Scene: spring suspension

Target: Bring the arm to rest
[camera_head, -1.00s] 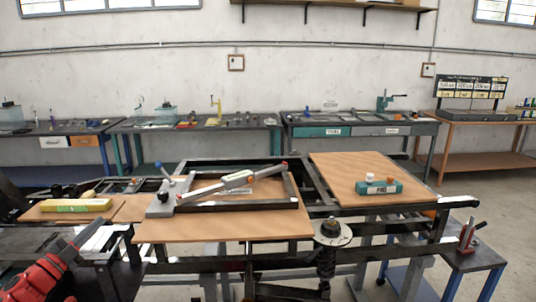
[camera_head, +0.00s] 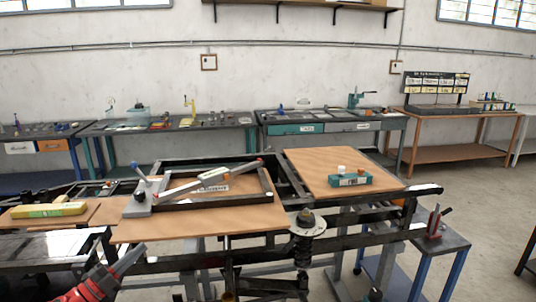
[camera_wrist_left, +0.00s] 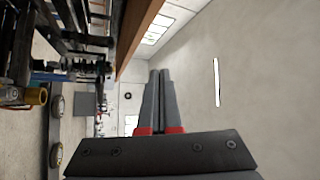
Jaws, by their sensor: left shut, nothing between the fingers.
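My left gripper (camera_head: 132,257) is low at the left in the head view, red with dark grey fingers. It points up and to the right, in front of the wooden board's front edge. In the left wrist view its two fingers (camera_wrist_left: 160,76) lie together, with nothing between them. It appears apart from the workbench. My right gripper is not in view.
A black frame with wooden boards (camera_head: 340,170) fills the middle, with a lever fixture (camera_head: 200,183) and a teal box (camera_head: 350,179) on top. A spring strut (camera_head: 305,235) hangs at its front. A small blue-legged table (camera_head: 430,255) stands right. Open floor lies farther right.

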